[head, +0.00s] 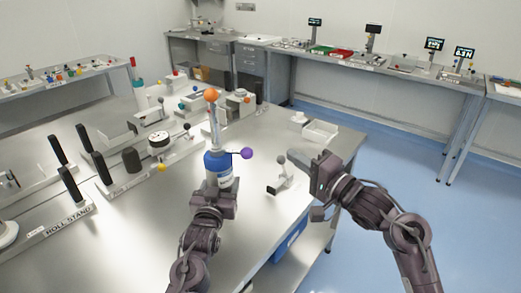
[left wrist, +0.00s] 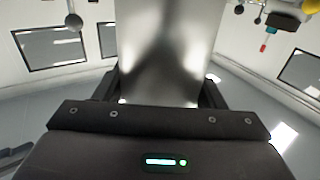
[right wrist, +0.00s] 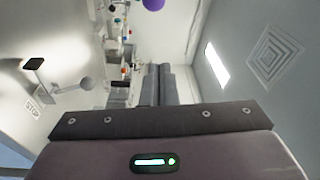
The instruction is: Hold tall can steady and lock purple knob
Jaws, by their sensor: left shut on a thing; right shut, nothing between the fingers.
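A small lever with a grey ball (head: 281,160) and a STOP label (right wrist: 32,106) stands between the can and my right gripper. Black-handled roll stands (head: 70,185) fill the left of the table.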

